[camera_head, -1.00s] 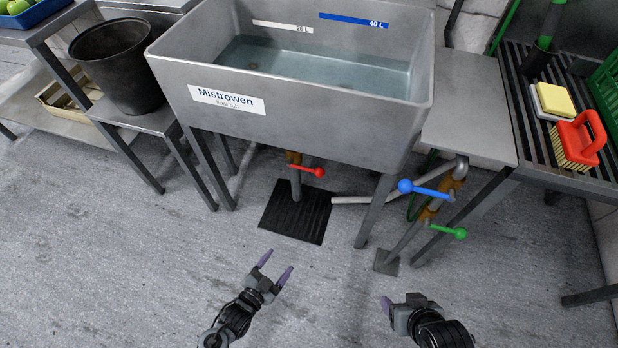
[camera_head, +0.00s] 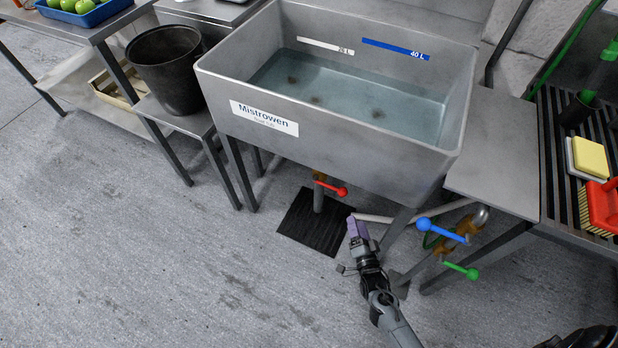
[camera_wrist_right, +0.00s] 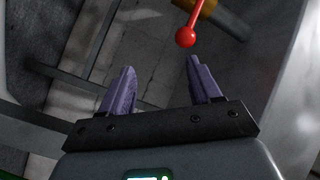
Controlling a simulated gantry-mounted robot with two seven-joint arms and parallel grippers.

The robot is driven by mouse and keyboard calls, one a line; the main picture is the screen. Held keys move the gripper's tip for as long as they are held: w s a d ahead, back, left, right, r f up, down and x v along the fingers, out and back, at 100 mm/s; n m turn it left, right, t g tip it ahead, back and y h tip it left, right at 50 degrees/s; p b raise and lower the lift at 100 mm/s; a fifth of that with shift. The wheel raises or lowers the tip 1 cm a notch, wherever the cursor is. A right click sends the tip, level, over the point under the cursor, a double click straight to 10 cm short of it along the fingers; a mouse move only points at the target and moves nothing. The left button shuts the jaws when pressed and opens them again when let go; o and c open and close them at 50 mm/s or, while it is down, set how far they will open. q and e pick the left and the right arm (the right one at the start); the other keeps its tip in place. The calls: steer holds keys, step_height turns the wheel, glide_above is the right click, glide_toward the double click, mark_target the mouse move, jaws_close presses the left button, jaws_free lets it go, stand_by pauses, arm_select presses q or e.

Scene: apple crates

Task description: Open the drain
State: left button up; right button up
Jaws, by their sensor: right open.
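The grey tub (camera_head: 330,140) labelled Mistrowen holds clear water with several dark spots at its bottom. Under it, a red-handled valve (camera_head: 336,190) sits on a vertical pipe above a black floor grate (camera_head: 315,235). My right gripper (camera_head: 356,228) is just right of the grate, a little nearer than the red handle. In the right wrist view, its purple fingers (camera_wrist_right: 162,80) are open and empty. The red handle's ball (camera_wrist_right: 186,38) lies just beyond the fingertips, nearer the right finger, not visibly touched. My left gripper is out of view.
A blue handle (camera_head: 440,230) and a green handle (camera_head: 462,271) are on pipes right of the tub's leg. A black bucket (camera_head: 166,70) stands left. A slatted bench with a red brush (camera_head: 604,206) is at right. Floor at front left is clear.

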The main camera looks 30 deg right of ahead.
mark_target(343, 193)
steer(key=shift+m, duration=0.4)
steer(key=w+r+b, duration=0.1)
steer(key=w, duration=0.3)
steer(key=w+d+r+b, duration=0.1)
steer(key=w+b, duration=0.1)
steer(key=w, duration=0.3)
steer(key=w+d+r+b, duration=0.1)
steer(key=w, duration=0.3)
steer(key=shift+w+d, duration=0.1)
steer(key=shift+w, duration=0.05)
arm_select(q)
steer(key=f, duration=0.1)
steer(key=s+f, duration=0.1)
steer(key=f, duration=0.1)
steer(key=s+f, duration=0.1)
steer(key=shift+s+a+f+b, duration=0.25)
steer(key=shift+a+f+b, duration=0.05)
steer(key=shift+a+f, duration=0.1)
arm_select(e)
steer(key=shift+w+d+r, duration=0.15)
steer(key=shift+w+d, duration=0.1)
jaws_close()
